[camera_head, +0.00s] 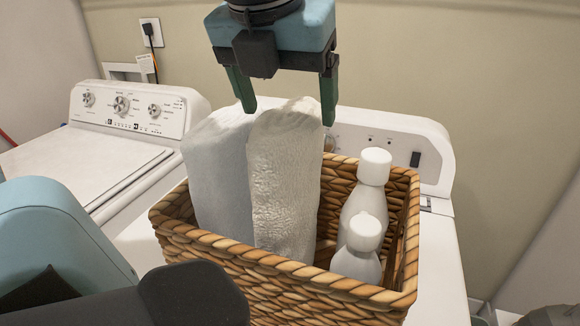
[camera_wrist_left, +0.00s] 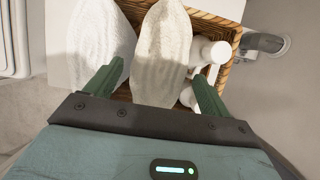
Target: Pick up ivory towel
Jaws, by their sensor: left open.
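The ivory towel (camera_head: 287,185) is rolled and stands upright in the wicker basket. Its creamy tint sets it apart from the whiter towel (camera_head: 216,180) close against its left side. My left gripper (camera_head: 288,108) is open and points down over the ivory towel's top, with one green finger to each side. In the left wrist view the ivory towel (camera_wrist_left: 162,45) shows between the open fingers, and the white towel (camera_wrist_left: 88,42) lies to the left, beside the left finger. Nothing is held. I cannot tell whether the fingers touch a towel. My right gripper is not in view.
The wicker basket (camera_head: 270,275) stands on a white machine (camera_head: 440,262). Two white bottles (camera_head: 364,190) (camera_head: 357,255) stand in it, right of the towels. Another white machine with dials (camera_head: 125,108) is at the left. A beige wall (camera_head: 450,70) closes off the back.

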